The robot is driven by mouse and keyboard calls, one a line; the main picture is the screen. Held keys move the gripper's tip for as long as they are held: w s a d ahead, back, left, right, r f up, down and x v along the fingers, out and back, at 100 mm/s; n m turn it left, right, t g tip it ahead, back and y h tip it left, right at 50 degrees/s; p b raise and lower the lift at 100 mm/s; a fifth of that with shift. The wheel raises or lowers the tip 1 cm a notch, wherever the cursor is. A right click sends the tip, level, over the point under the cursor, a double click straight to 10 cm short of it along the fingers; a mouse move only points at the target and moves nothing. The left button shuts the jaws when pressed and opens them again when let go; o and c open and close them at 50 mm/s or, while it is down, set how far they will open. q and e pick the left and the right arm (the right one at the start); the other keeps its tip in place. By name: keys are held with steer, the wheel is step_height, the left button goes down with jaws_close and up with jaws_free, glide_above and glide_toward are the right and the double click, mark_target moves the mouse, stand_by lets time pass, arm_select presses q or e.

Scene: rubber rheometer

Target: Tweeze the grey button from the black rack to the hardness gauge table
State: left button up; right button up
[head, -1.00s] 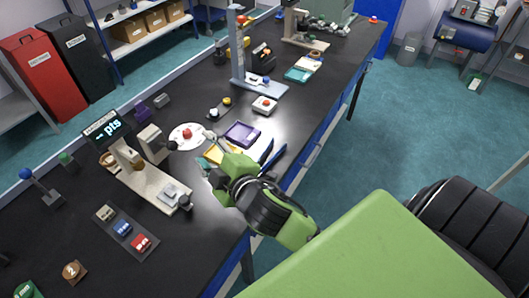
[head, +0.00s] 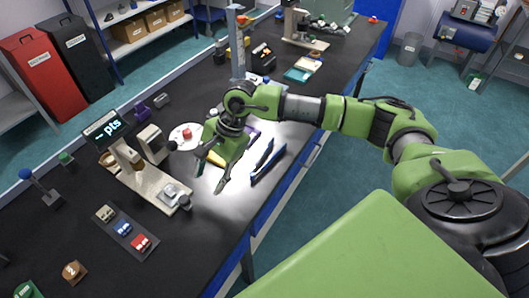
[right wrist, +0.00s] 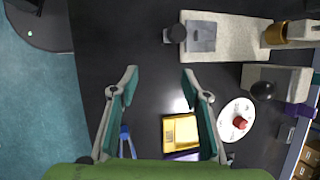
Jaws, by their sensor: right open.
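The black rack (head: 114,222) lies on the bench at lower left in the head view. It holds a grey button (head: 105,212), a blue button (head: 123,228) and a red button (head: 140,242). The hardness gauge (head: 130,168), with its "pts" display and pale base, stands behind the rack. Its small grey table (head: 172,191) shows no button; it also shows in the right wrist view (right wrist: 202,37). My right gripper (head: 210,178) is open and empty over the bench, right of the gauge. A blue tweezer-like tool (head: 264,160) lies to its right. My left gripper is out of view.
A dark knob (head: 185,203) stands by the gauge table.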

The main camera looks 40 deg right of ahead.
mark_target(262, 160)
steer(key=w+d+r+h, duration=0.1)
steer(key=d+h, duration=0.5)
steer(key=d, duration=1.1)
steer(key=shift+d+r+n+g, duration=0.15)
steer(key=shift+r+n+g, duration=0.15)
steer(key=shift+n, duration=0.1)
steer(key=shift+f, duration=0.1)
steer(key=f+b, duration=0.1)
steer(key=f, duration=0.1)
steer(key=f+b, duration=0.2)
steer(key=f, duration=0.1)
steer(key=f+b, duration=0.2)
steer(key=shift+w+d+f, duration=0.15)
steer(key=shift+d+f, duration=0.1)
steer(key=shift+d, duration=0.05)
steer(key=shift+w+f+b, duration=0.1)
steer(key=shift+f+b, duration=0.65)
steer(key=shift+b, duration=0.05)
steer(key=shift+r, duration=0.1)
steer(key=c, duration=0.7)
